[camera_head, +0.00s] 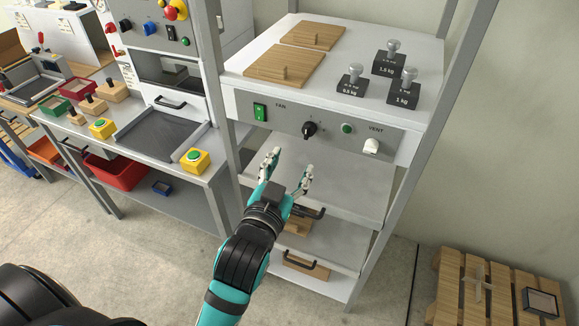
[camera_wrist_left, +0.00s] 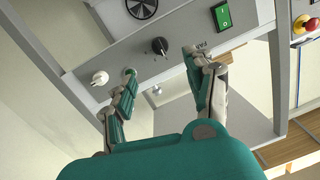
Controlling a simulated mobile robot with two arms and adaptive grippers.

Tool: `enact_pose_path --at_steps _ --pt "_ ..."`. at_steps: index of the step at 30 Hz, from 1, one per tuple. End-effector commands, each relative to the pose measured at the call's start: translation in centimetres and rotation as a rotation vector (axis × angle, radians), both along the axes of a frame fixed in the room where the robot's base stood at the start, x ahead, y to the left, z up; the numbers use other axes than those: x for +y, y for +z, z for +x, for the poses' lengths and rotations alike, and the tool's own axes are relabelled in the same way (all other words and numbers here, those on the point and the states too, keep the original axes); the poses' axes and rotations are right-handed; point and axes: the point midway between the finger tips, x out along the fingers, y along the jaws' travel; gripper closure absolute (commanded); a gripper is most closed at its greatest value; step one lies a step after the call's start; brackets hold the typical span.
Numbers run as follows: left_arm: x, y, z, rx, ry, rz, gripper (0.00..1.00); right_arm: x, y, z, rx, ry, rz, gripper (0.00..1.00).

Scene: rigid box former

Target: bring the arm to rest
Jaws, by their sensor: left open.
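My left gripper (camera_head: 288,172) is open and empty in the head view. It is raised in front of the rack, below the panel with the black knob (camera_head: 310,129). In the left wrist view its two fingers (camera_wrist_left: 163,85) stand apart with nothing between them. The knob also shows in the left wrist view (camera_wrist_left: 159,46), beyond the fingertips. The fingers look apart from the panel, though the gap is hard to judge. My right gripper is not in view.
The panel has a green FAN switch (camera_head: 261,112) and a white VENT knob (camera_head: 371,146). Weights (camera_head: 389,63) and wooden boards (camera_head: 281,65) sit on the rack top. Drawers with handles (camera_head: 300,263) lie below. A workbench (camera_head: 128,128) stands left, a pallet (camera_head: 490,285) right.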

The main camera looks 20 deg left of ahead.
Motion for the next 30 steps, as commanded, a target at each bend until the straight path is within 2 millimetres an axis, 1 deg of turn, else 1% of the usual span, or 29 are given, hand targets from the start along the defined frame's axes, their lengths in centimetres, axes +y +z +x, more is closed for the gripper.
enact_pose_path --at_steps 12,14,16,17,20,21,23,24,26,27,29,30 --pt "-0.1 -0.2 0.1 0.003 -0.001 0.0 0.46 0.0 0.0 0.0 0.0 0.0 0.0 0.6" --pt "-0.3 -1.0 0.3 0.016 -0.008 0.002 0.46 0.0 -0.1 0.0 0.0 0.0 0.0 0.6" --pt "-0.9 -3.2 0.7 0.051 -0.023 0.006 0.46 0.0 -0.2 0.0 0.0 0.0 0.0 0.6" --pt "-1.2 -4.5 1.0 0.074 -0.032 0.008 0.46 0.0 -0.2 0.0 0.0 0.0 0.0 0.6" --pt "-2.6 -10.8 1.7 0.175 -0.073 0.019 0.46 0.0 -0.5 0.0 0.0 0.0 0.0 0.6" --pt "-3.1 -13.9 1.7 0.225 -0.09 0.022 0.46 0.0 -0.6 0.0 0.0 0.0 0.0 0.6" --pt "-3.8 -18.5 1.5 0.298 -0.115 0.025 0.46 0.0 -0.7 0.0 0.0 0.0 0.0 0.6" --pt "-4.1 -21.5 1.1 0.348 -0.128 0.027 0.46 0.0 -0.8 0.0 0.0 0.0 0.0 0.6" --pt "-4.5 -26.0 0.2 0.422 -0.147 0.028 0.46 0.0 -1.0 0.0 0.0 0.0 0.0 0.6" --pt "-4.6 -29.0 -0.6 0.47 -0.158 0.029 0.46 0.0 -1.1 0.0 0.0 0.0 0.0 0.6" --pt "-4.7 -33.4 -2.1 0.546 -0.171 0.028 0.46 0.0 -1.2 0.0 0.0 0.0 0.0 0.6" --pt "-4.6 -36.2 -3.2 0.595 -0.179 0.026 0.46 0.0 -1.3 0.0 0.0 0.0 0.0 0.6"
